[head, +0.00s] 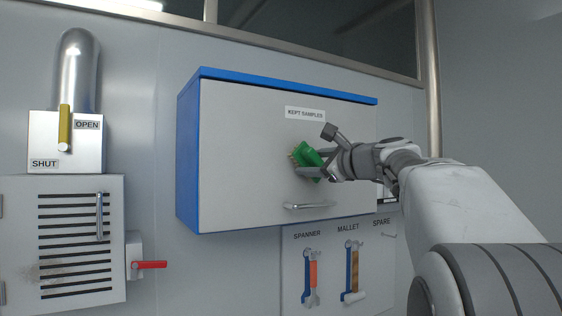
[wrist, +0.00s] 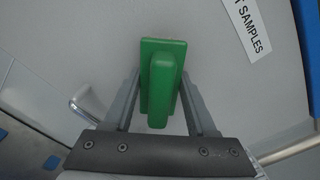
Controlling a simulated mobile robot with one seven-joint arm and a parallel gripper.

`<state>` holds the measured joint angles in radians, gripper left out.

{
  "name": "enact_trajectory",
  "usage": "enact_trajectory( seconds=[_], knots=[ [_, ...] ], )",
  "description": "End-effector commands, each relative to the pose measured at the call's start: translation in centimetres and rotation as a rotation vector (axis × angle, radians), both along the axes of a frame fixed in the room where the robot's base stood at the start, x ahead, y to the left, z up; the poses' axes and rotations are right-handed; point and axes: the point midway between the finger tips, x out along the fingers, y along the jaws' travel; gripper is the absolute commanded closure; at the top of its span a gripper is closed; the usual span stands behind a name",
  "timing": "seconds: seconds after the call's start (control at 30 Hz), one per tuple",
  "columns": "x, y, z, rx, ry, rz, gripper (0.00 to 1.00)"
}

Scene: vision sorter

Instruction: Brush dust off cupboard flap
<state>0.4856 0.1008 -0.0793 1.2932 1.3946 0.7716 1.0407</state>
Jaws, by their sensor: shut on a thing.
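A blue cupboard (head: 188,160) hangs on the wall in the head view. Its pale grey flap (head: 245,140) is closed, with a "KEPT SAMPLES" label (head: 305,114) near the top and a metal bar handle (head: 307,206) at the bottom. My gripper (head: 310,172) is in front of the flap's right part, shut on a green brush (head: 306,155). The brush's bristles face the flap; I cannot tell whether they touch it. In the wrist view the green brush (wrist: 161,85) sits between both fingers, with the flap (wrist: 90,45) behind it. No dust shows clearly on the flap.
A tool board below holds a spanner (head: 312,275) and a mallet (head: 351,272). At the left are a vented cabinet (head: 20,230) with a dark smudge on its slats, a red lever (head: 150,265) and a pipe box (head: 95,150) with a yellow lever. A metal post (head: 432,90) stands right.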

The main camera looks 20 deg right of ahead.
Motion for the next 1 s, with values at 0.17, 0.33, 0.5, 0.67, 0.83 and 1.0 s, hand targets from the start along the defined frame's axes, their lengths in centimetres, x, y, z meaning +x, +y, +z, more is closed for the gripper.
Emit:
enact_trajectory(
  seconds=[0.17, 0.33, 0.5, 0.67, 0.83, 1.0],
  knots=[
    [0.3, -1.0, 0.0, 0.000, 0.001, -0.001, 0.88],
    [0.4, -1.6, 0.0, 0.000, 0.001, -0.001, 0.88],
    [0.6, -3.1, 0.1, 0.002, 0.001, -0.001, 0.88],
    [0.7, -4.3, 0.1, -0.001, 0.000, -0.001, 0.88],
    [0.8, -4.7, 0.0, 0.000, 0.000, 0.000, 0.88],
    [1.1, -5.9, 0.1, 0.001, 0.001, -0.002, 0.88]
  ],
)
